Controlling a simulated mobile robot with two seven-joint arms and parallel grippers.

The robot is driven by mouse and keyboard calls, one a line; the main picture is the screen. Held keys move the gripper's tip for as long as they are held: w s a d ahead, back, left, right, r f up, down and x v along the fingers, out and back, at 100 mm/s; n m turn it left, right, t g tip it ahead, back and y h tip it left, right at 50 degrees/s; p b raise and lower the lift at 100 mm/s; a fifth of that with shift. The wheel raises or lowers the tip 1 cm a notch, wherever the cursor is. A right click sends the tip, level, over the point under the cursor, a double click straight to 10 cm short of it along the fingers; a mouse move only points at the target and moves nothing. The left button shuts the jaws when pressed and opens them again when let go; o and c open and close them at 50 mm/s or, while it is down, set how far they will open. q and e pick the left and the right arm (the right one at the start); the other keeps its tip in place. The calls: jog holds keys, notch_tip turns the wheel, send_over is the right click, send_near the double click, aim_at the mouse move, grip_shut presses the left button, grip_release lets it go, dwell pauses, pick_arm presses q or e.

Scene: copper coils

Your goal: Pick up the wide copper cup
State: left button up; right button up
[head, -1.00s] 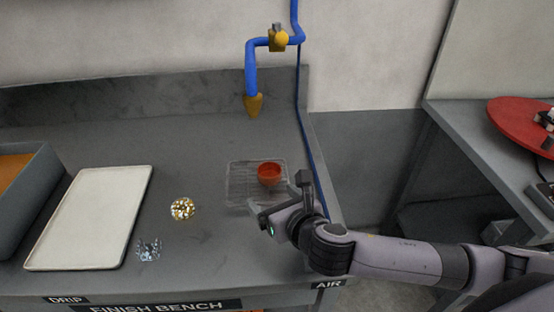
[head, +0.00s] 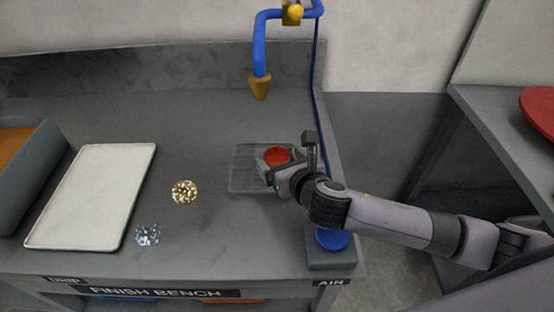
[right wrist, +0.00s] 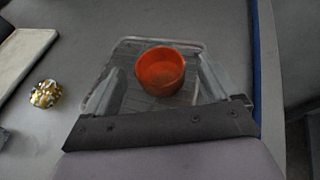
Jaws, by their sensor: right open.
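The wide copper cup (head: 277,156) is orange-red and stands upright on a clear ribbed tray (head: 243,180) on the bench. In the head view my right gripper (head: 272,165) covers its near side. In the right wrist view the cup (right wrist: 160,71) sits between the two fingers of my right gripper (right wrist: 155,85), towards their far ends. The fingers are open, with a gap visible at the left; whether the right finger touches the cup is hard to tell. My left gripper is in neither view.
A gold mesh ball (head: 184,192) and a silver spiky piece (head: 147,235) lie left of the clear tray. A white tray (head: 92,195) and a grey bin (head: 40,165) are further left. A blue pipe with a brass nozzle (head: 260,87) hangs behind the cup.

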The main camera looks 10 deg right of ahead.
aim_at(272, 152)
jog(key=shift+x, duration=1.6)
jog(key=shift+c, duration=0.4)
jog(key=c, duration=1)
